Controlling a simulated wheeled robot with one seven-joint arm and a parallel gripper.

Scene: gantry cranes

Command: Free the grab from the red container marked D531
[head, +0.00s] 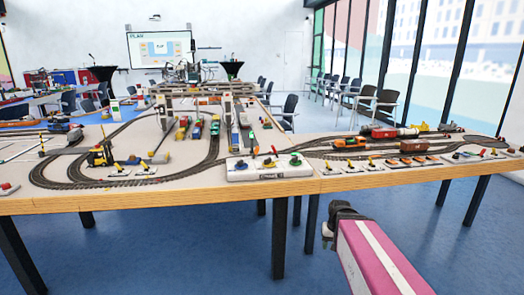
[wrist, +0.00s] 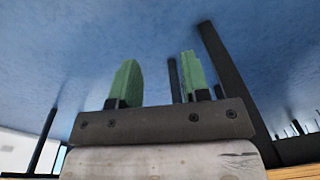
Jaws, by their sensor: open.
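My gripper (wrist: 160,76) shows in the wrist view as two green fingers standing apart, with only blue floor and dark posts behind the gap. It is open and empty. In the head view my pink arm reaches up from the bottom right, over the floor in front of the table, apart from the table edge. Grey gantry cranes (head: 228,106) stand over the tracks on the layout table. Small coloured wagons or containers lie by them. I cannot make out the grab, the red container or any D531 marking at this size.
The layout table (head: 250,190) has a wooden front edge and dark legs. A white control box (head: 270,172) with coloured levers sits at its front. A right-hand table section carries trains (head: 380,134). Chairs (head: 290,105) stand behind. The blue floor in front is clear.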

